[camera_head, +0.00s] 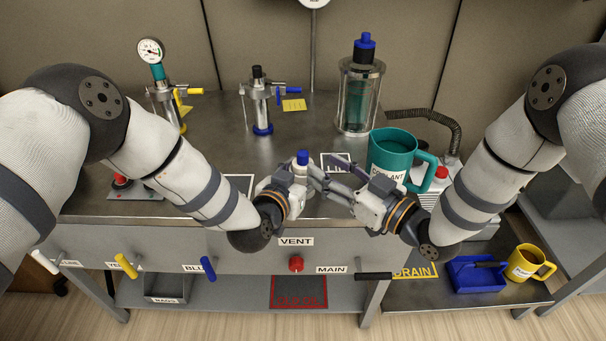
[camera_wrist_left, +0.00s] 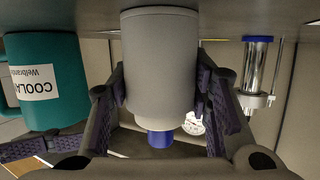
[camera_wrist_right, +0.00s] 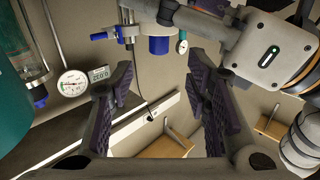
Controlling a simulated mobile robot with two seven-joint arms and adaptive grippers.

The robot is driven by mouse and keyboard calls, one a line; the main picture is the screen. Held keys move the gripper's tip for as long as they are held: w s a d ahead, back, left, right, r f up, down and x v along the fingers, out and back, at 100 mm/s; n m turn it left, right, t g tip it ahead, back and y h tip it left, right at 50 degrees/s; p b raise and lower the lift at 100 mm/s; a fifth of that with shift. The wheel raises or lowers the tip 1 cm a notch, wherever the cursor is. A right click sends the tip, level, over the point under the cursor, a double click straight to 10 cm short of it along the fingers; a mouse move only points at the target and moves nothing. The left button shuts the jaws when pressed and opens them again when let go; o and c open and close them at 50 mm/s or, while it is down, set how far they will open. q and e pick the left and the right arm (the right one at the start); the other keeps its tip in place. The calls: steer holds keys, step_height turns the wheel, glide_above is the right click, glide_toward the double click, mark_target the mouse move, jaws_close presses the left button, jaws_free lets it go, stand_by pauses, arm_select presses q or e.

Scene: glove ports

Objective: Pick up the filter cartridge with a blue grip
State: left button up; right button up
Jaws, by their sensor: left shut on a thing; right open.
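The filter cartridge is a pale grey cylinder with a blue grip (camera_head: 303,157) on top. It is upright near the table's front edge, and its body (camera_wrist_left: 160,60) fills the middle of the left wrist view. My left gripper (camera_wrist_left: 162,90) is shut on the body, with one finger on each side. I cannot tell whether the base touches the table. My right gripper (camera_head: 335,187) is open and close to the right of the cartridge in the head view. Its fingers (camera_wrist_right: 165,100) are apart and empty in the right wrist view. The grippers partly hide the cartridge in the head view.
A teal coolant jug (camera_head: 392,155) stands just right of the grippers. Behind are a glass canister with a blue cap (camera_head: 360,90), a metal fitting with blue parts (camera_head: 261,100) and a gauge (camera_head: 151,51). The middle of the table (camera_head: 215,130) is clear.

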mark_target(307, 158)
steer(key=x, duration=0.5)
steer(key=shift+w+f, duration=0.1)
steer(key=shift+f, duration=0.15)
jaws_close()
steer(key=shift+w+d, duration=0.1)
steer(key=shift+r, duration=0.1)
step_height(307, 158, up, 10)
arm_select(q)
steer(key=o, duration=1.2)
